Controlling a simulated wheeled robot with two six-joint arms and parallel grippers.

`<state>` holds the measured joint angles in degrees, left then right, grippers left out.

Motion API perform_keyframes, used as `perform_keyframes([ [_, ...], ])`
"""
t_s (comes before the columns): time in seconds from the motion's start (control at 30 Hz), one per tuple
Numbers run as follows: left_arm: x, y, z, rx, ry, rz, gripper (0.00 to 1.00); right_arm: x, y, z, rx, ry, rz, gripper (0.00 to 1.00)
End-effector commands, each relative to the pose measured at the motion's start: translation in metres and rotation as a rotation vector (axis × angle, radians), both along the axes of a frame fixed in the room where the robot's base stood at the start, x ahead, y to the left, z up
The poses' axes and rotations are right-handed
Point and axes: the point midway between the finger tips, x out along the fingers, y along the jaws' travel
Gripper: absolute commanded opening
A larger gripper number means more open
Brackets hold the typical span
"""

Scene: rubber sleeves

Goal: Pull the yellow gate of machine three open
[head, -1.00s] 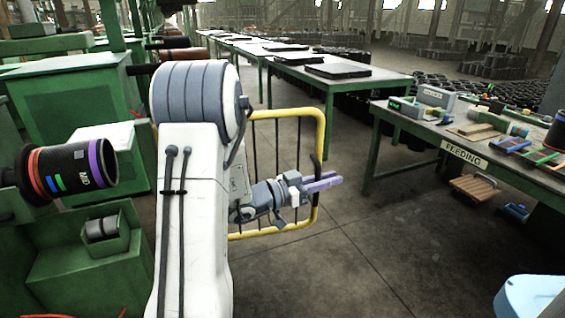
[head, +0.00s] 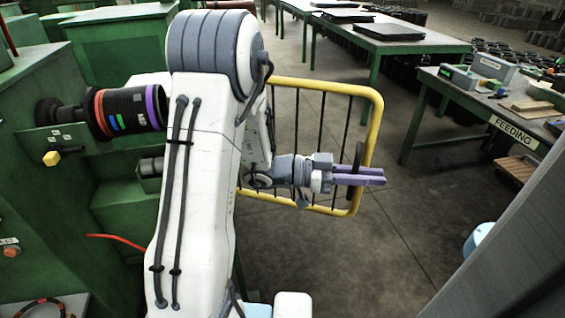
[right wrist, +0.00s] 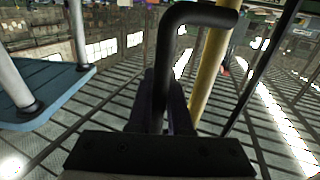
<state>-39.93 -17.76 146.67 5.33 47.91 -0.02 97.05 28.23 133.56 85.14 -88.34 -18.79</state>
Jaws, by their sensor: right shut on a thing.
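The yellow gate (head: 376,124), a yellow tube frame with dark vertical bars, stands beside the green machine (head: 125,190) in the head view. My white right arm hides its left part. My right gripper (head: 360,176) lies at the gate's right end, its purple fingers at the black handle (head: 357,158). In the right wrist view the fingers (right wrist: 163,105) are shut around the upright part of the black handle (right wrist: 168,75), with the yellow post (right wrist: 210,75) just beyond it. My left gripper is not in view.
A black roll with coloured bands (head: 128,110) sticks out from the machine on the left. A table with a FEEDING sign (head: 514,131) stands at the right, and a green table (head: 400,48) behind the gate. Floor (head: 400,230) right of the gate is clear.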

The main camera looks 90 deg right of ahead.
Motion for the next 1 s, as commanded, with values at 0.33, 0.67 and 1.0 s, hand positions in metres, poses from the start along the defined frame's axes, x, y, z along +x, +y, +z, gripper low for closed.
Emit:
perform_keyframes([
  [0.33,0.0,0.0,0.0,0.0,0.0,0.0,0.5,0.001,-0.001,0.001,-0.002,0.004,0.003,0.47],
  [0.67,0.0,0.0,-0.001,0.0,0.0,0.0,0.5,0.008,-0.002,0.0,-0.001,0.002,0.006,0.47],
  [1.0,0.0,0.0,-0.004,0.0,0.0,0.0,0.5,0.072,-0.004,0.0,-0.003,0.003,0.01,0.47],
])
